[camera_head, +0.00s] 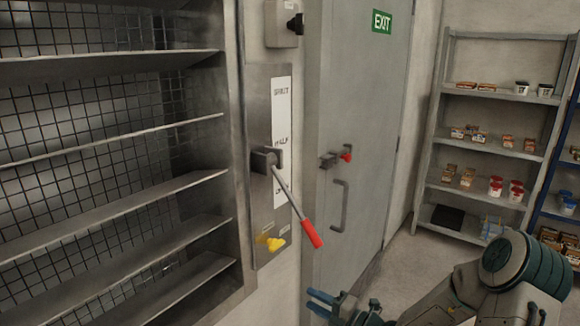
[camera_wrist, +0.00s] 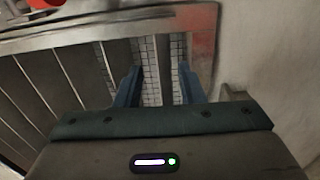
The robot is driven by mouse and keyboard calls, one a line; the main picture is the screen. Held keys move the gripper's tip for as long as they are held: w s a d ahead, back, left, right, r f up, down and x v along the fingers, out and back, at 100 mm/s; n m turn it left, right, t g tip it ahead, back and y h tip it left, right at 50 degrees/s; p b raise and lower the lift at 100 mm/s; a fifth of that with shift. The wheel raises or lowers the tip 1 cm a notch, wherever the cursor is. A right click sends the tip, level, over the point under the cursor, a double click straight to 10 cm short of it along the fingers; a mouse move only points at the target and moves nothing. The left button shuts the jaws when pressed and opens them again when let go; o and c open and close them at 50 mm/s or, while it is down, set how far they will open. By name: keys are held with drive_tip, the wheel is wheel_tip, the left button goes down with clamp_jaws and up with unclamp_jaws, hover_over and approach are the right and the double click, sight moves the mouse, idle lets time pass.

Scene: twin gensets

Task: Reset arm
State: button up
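My gripper (camera_head: 325,303) is at the bottom middle of the head view, below and a little right of the red-handled lever. In the wrist view its two blue fingers (camera_wrist: 158,90) are spread apart with nothing between them. My arm comes in from the bottom right of the head view. The lever (camera_head: 312,233) is on a wall plate (camera_head: 256,115) with printed labels, and slants down to the right. My gripper is apart from the lever. A blurred red shape (camera_wrist: 45,3) shows at the top left of the wrist view; I cannot tell what it is.
A louvred panel with mesh behind (camera_head: 110,140) fills the left. A yellow knob (camera_head: 273,241) sits low on the plate. Shelves (camera_head: 488,93) with small goods stand at right.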

drive_tip(key=s+a+r+n+g+h, duration=0.2)
drive_tip(key=s+r+n+g+h, duration=0.3)
drive_tip(key=s+n, duration=0.6)
drive_tip(key=s+a+r+n+g, duration=0.2)
drive_tip(key=s+n+g, duration=0.4)
drive_tip(key=n, duration=0.9)
drive_tip(key=s+d+r+n+t+h, duration=0.4)
drive_tip(key=s+d+r+n+h, duration=0.5)
drive_tip(key=n, duration=0.8)
drive_tip(key=d, duration=0.2)
drive_tip(key=shift+s+d+n, duration=0.15)
drive_tip(key=shift+d+n, duration=0.15)
drive_tip(key=shift+d, duration=0.05)
